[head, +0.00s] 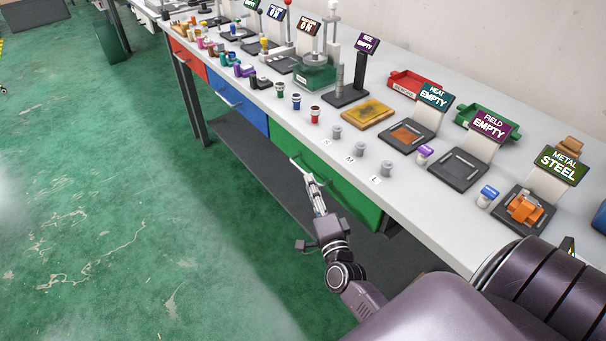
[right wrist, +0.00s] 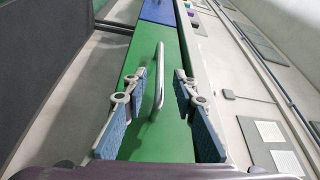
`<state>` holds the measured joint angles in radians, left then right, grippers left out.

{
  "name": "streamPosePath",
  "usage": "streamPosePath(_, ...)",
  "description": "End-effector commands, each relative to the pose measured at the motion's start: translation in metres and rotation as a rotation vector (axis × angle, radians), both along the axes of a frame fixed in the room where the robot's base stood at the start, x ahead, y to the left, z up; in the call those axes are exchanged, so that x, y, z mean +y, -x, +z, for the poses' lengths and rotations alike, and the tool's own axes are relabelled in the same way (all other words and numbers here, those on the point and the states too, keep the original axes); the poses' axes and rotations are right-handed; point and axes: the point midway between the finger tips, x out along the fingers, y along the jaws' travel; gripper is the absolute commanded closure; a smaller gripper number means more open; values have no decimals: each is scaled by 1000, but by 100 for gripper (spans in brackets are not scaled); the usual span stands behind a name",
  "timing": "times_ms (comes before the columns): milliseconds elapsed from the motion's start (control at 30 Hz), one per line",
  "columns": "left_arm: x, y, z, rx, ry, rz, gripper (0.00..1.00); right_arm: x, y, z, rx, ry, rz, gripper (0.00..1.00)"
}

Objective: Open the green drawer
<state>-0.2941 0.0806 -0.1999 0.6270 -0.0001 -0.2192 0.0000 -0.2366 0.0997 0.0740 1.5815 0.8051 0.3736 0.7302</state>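The green drawer (head: 343,185) is in the front of the white workbench, right of the blue drawer, and looks shut. Its silver bar handle (head: 302,169) is on the front face. My right gripper (head: 312,184) is at the handle in the head view. In the right wrist view the green drawer front (right wrist: 145,148) fills the middle, and the handle (right wrist: 159,78) runs lengthwise between the two spread fingers of the right gripper (right wrist: 162,92). There is a gap on both sides of the handle, so the fingers do not grip it. My left gripper is not in view.
The blue drawer (head: 238,104) and red drawer (head: 188,60) are farther along the bench. A dark lower shelf (head: 255,155) runs under the drawers. The bench top holds small weights, trays and signs. Green floor (head: 120,200) is clear on the left.

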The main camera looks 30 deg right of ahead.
Motion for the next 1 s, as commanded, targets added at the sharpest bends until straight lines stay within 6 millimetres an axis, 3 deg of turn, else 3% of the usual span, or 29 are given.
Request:
streamPosePath(300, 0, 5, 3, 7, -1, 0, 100, -14, -43, 4, 0, 3, 0, 74)
streamPosePath(667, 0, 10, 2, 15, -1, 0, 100, -16, -50, 3, 2, 3, 1, 74)
streamPosePath(933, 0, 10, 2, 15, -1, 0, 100, -16, -50, 3, 2, 3, 1, 100)
streamPosePath(1000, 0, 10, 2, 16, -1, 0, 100, -16, -50, 3, 2, 3, 1, 100)
